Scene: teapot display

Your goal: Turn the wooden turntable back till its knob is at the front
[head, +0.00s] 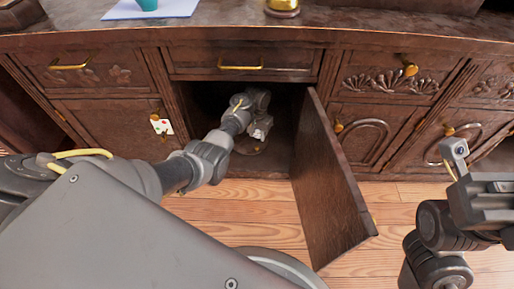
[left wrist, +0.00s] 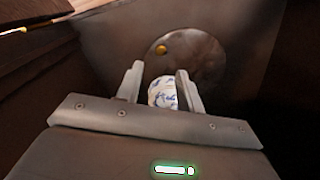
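The round wooden turntable (left wrist: 205,58) is on the floor of the dark cabinet compartment, seen in the left wrist view. Its small golden knob (left wrist: 161,49) is near the upper left of the disc in that view. A white and blue porcelain piece (left wrist: 162,92) shows between the fingers of my left gripper (left wrist: 160,82); whether they touch it I cannot tell. The fingers are apart. In the head view my left gripper (head: 260,132) is inside the compartment, hiding most of the turntable (head: 248,148). My right gripper (head: 478,180) is outside the cabinet at the right edge; its fingers are unclear.
The cabinet door (head: 328,185) stands open to the right of the compartment, jutting out over the wooden floor. A drawer (head: 205,62) is shut above the opening. On the top stand a gold base (head: 282,7) and a teal pot (head: 147,4) on a pale sheet.

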